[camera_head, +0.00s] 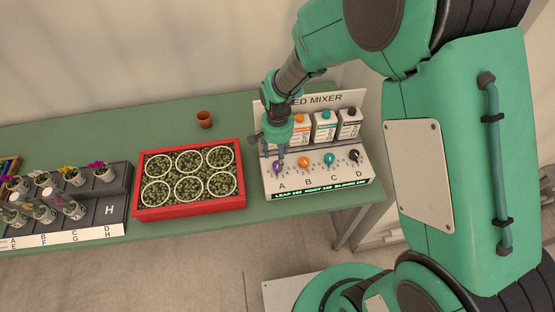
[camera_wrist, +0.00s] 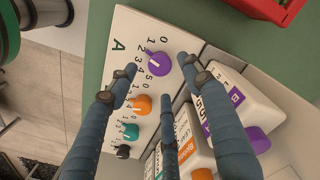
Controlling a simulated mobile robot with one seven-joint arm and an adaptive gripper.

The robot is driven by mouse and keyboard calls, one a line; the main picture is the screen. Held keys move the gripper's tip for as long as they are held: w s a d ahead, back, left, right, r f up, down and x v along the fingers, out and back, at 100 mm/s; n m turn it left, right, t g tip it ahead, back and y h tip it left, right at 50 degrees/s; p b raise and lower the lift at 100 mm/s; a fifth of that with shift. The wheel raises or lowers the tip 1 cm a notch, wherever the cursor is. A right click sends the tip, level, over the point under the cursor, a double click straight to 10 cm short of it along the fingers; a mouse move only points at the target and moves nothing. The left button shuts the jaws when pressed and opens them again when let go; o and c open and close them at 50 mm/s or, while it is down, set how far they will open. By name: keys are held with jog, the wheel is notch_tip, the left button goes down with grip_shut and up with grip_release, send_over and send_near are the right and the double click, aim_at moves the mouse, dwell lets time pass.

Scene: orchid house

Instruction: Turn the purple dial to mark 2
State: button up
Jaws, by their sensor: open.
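The purple dial (camera_head: 277,167) is the leftmost dial on the white front of the feed mixer (camera_head: 330,180), above the letter A. My gripper (camera_head: 281,153) is just above the dial, pointing down. In the wrist view my gripper (camera_wrist: 158,68) is open, its blue-grey fingers spread around the dial with visible gaps. Contact cannot be told.
Orange (camera_head: 304,162), teal (camera_head: 330,159) and black (camera_head: 355,156) dials sit to the right. Bottles (camera_head: 324,125) stand behind the dials. A red tray (camera_head: 138,198) of round pots lies left of the mixer, and a small terracotta pot (camera_head: 204,119) stands behind it. Bare green table (camera_head: 160,128) lies behind.

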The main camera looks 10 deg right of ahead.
notch_tip(320, 180, up, 8)
jog(key=shift+f, duration=0.2)
dwell(0.7)
notch_tip(320, 180, up, 10)
jog(key=n+t, duration=0.1)
send_over(277, 164)
jog(key=s+d, duration=0.3)
jog(key=s, duration=0.1)
jog(key=s+d+r+n+t, duration=0.2)
jog(key=s+d+r, duration=0.3)
jog(key=r, duration=0.4)
jog(key=s+d+r+n+t, duration=0.1)
jog(key=s+r, duration=0.2)
jog(key=s, duration=0.4)
jog(key=s+d+r+n+t, duration=0.1)
jog(key=s+r, duration=0.3)
jog(key=s, duration=0.4)
jog(key=shift+d+r+t, duration=0.25)
jog(key=shift+d+t, duration=0.05)
jog(key=shift+d, duration=0.05)
jog(key=shift+w, duration=0.1)
